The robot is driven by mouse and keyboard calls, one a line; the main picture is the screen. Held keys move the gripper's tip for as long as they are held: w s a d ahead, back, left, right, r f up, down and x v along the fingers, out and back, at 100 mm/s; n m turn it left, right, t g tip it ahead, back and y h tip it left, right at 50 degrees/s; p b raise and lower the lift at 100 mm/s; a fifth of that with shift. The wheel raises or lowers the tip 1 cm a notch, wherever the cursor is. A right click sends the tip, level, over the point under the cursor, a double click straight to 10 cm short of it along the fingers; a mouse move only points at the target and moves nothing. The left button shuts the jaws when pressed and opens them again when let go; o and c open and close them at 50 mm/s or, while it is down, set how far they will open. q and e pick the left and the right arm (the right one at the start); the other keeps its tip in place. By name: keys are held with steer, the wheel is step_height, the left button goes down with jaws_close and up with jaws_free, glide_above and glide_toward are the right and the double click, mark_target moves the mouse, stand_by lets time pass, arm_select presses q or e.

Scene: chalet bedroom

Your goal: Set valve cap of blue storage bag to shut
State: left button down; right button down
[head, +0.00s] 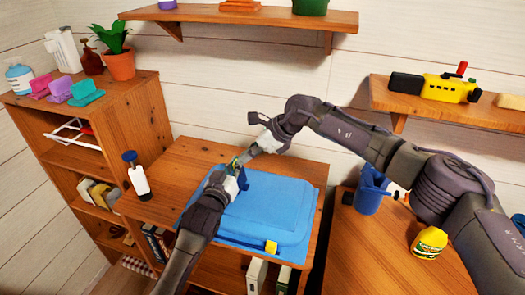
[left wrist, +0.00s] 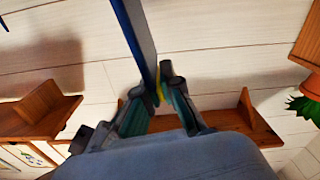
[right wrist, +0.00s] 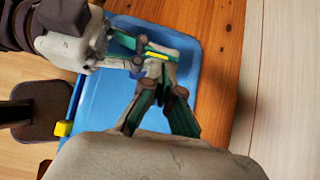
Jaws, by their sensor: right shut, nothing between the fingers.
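The blue storage bag (head: 262,210) lies flat on the low wooden cabinet and also shows in the right wrist view (right wrist: 115,97). A yellow piece (head: 271,246) sits at its front edge. A darker blue part (head: 243,181) stands up near its back left, by my left gripper; whether this is the valve cap is unclear. My left gripper (head: 238,167) is over the bag's back left. Its fingertips (left wrist: 158,82) converge at a blue strip with a yellow bit; their grip is unclear. My right gripper (right wrist: 160,72) is shut and empty, its tips close to the left fingers.
A white bottle with a dark top (head: 137,178) stands left of the bag. A blue bin (head: 371,192) and a yellow jar (head: 429,242) are on the right table. A wall shelf (head: 240,17) hangs above; a shelf unit (head: 150,110) stands left.

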arm_select(q)
steer(key=shift+f, duration=0.25)
arm_select(e)
steer(key=shift+w+a+f, duration=0.1)
steer(key=shift+w+a, duration=0.1)
steer(key=shift+a, duration=0.3)
